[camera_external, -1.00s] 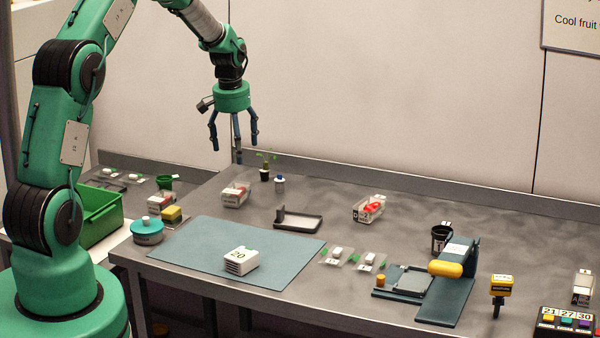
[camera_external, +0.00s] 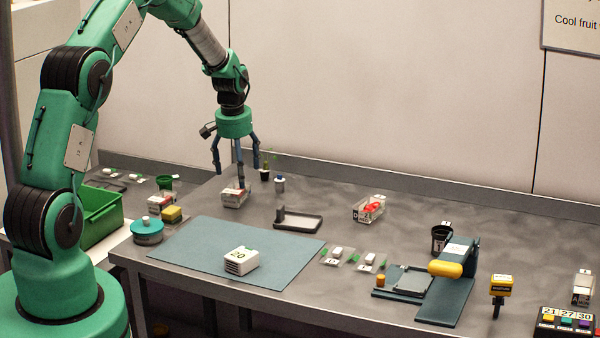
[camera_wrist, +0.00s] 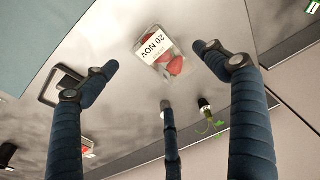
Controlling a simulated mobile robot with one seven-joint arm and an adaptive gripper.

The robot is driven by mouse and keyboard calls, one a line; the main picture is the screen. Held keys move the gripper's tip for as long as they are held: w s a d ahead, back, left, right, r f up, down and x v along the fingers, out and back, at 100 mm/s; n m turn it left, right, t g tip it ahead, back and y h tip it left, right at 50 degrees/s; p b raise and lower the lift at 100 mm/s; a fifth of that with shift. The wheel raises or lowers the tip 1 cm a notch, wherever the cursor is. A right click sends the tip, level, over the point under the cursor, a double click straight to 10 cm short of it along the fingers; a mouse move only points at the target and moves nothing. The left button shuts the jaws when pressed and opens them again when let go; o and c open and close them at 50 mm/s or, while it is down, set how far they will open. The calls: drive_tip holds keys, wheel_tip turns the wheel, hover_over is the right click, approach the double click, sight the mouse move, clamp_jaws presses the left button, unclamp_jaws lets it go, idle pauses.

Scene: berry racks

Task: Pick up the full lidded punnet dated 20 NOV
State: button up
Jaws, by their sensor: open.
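The punnet (camera_wrist: 155,50) marked 20 NOV shows in the wrist view, a clear box with red berries and a white label. In the external view the punnet (camera_external: 236,198) stands on the grey table at the back left, partly hidden by a finger. My gripper (camera_external: 237,178) is open and empty above it, its three blue fingers pointing down. In the wrist view the punnet lies beyond the open fingers, between the two outer ones, with no contact visible.
A small plant (camera_external: 265,174) and a small bottle (camera_external: 280,184) stand close right of the punnet. A dark tray (camera_external: 298,223) is in front right. Another punnet (camera_external: 369,208) with red contents stands farther right.

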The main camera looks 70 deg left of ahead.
sight(240, 190)
drive_tip(key=shift+f, duration=0.5)
drive_tip(key=shift+w+a+f+b, duration=0.1)
drive_tip(key=shift+a+f+b, duration=0.1)
drive_tip(key=shift+f, duration=1.1)
drive_tip(key=shift+w+a+f+b, duration=0.1)
drive_tip(key=shift+a+f+b, duration=0.1)
drive_tip(key=shift+f, duration=1.05)
drive_tip(key=shift+f, duration=0.25)
drive_tip(key=c, duration=1.3)
